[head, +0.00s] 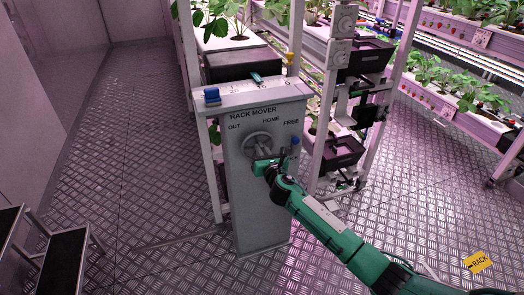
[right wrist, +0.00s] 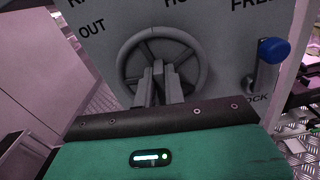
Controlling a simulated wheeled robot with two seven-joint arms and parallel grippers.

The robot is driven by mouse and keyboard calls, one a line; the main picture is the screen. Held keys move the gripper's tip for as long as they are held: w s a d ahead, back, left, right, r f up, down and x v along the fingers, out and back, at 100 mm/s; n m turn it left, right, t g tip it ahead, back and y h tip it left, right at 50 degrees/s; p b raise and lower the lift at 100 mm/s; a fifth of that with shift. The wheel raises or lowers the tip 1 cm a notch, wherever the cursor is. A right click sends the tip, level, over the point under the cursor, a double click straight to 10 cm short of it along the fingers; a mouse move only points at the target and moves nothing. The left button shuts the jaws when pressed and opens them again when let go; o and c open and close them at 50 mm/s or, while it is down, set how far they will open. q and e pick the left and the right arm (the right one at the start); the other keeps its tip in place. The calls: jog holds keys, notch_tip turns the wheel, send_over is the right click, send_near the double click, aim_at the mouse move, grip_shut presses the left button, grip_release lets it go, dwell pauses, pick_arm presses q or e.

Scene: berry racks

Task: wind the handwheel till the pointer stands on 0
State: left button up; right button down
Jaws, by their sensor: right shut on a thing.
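The grey handwheel (head: 250,140) is on the front of the grey rack mover post (head: 262,205). In the right wrist view the handwheel (right wrist: 127,58) shows its round rim and spokes. My right gripper (head: 262,158) is at the wheel, its fingers (right wrist: 160,80) close together over the lower middle part, shut on the wheel. The fingers hide the exact spot held. A teal pointer (head: 256,78) lies at the pale scale (head: 235,90) on top of the post. The scale numbers are too small to read surely. My left gripper is out of view.
A lever with a blue knob (head: 294,141) is right of the wheel; the knob also shows in the right wrist view (right wrist: 273,50). Another blue knob (head: 212,95) is at the scale's left end. Plant racks (head: 312,120) stand behind. Steps (head: 62,262) are at lower left.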

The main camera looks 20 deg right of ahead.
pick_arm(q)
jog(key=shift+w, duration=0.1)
pick_arm(e)
jog(key=shift+m, duration=0.3)
pick_arm(q)
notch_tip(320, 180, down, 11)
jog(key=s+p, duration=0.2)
jog(key=p, duration=0.2)
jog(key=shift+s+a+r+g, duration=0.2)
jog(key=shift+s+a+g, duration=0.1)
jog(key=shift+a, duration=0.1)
pick_arm(e)
jog(key=shift+a+f+m, duration=0.1)
jog(key=shift+f+m, duration=0.4)
jog(key=shift+m, duration=5.05)
jog(key=shift+d+f+m, duration=0.1)
jog(key=shift+f+m, duration=0.35)
jog(key=shift+m, duration=5.15)
jog(key=shift+a+f+m, duration=0.1)
jog(key=shift+f+m, duration=0.4)
jog(key=shift+m, duration=5.05)
